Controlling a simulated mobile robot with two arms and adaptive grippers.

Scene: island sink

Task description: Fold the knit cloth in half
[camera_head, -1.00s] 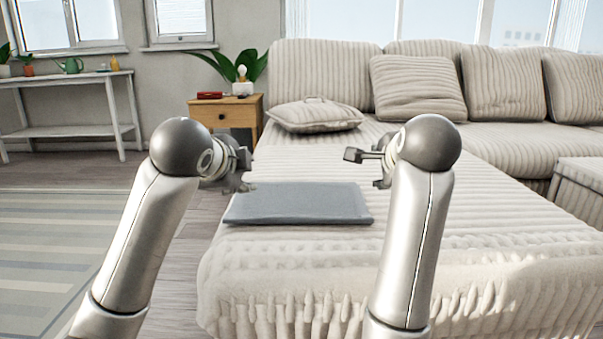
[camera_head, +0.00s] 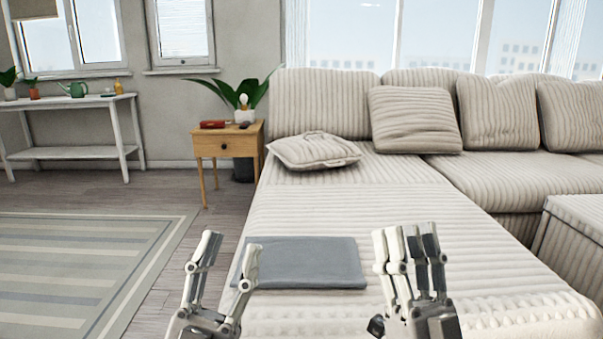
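The knit cloth (camera_head: 310,262) is a blue-grey rectangle lying flat on the long cream ribbed seat of the sofa, near its left edge. My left gripper (camera_head: 226,254) is at the bottom, fingers pointing up the picture, open and empty. Its right finger overlaps the cloth's left edge in the picture; I cannot tell whether it touches. A little of the cloth's left edge is hidden behind the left gripper's finger.
The ribbed sofa seat (camera_head: 350,205) is bare behind the cloth. A cushion (camera_head: 313,151) lies further back. A wooden side table (camera_head: 228,146) with a plant stands left of the sofa. A striped rug (camera_head: 75,265) covers the floor at left.

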